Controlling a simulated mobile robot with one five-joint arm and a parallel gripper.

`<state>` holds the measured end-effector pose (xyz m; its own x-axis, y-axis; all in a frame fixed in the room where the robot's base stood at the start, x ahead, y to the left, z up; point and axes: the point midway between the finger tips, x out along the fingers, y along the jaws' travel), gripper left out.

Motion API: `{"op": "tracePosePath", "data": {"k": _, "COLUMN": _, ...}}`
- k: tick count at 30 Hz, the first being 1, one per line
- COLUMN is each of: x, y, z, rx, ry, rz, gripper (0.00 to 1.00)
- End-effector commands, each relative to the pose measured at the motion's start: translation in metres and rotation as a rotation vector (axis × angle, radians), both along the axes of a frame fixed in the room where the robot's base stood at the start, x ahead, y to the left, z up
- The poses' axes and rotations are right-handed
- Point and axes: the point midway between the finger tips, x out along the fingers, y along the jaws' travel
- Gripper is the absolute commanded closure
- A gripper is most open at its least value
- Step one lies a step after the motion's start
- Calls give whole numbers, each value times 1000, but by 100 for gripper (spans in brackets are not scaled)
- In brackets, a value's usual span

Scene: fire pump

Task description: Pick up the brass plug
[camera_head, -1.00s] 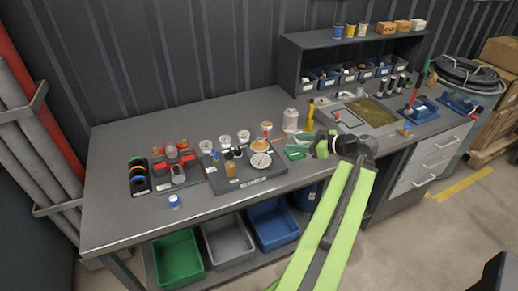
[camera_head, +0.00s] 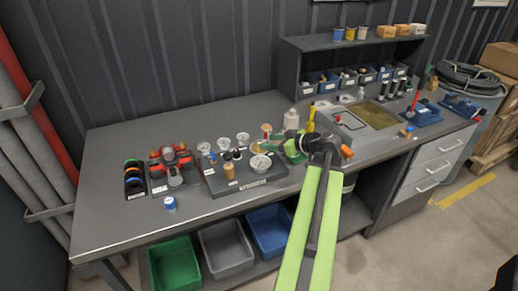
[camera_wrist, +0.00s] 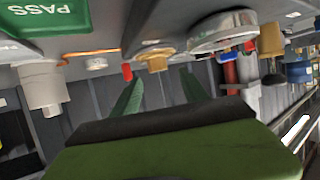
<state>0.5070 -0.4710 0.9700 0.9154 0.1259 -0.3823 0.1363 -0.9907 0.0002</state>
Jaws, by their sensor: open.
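A brass-coloured round piece (camera_wrist: 155,60), which looks like the brass plug, shows in the wrist view just past the fingertips and between their lines. That view is turned upside down. In the head view it seems to be the tan piece (camera_head: 260,149) behind the silver dial on the dark tray; it is small there. My gripper (camera_wrist: 160,85) is open with green fingers, and nothing is between them. In the head view my gripper (camera_head: 290,143) points left over the bench, to the right of the tray, apart from the brass piece.
A red-topped item (camera_wrist: 127,71) stands close beside the brass piece. The silver dial (camera_wrist: 224,32), the white canister (camera_wrist: 40,85) and the green PASS card (camera_wrist: 45,15) are nearby.

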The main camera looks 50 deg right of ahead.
Motion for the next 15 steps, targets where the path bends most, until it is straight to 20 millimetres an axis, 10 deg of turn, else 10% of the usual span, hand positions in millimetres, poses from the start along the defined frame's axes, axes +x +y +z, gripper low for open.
{"op": "tracePosePath", "data": {"k": 15, "x": 41, "y": 4, "z": -21, "rx": 0, "ry": 0, "rz": 1, "gripper": 52}}
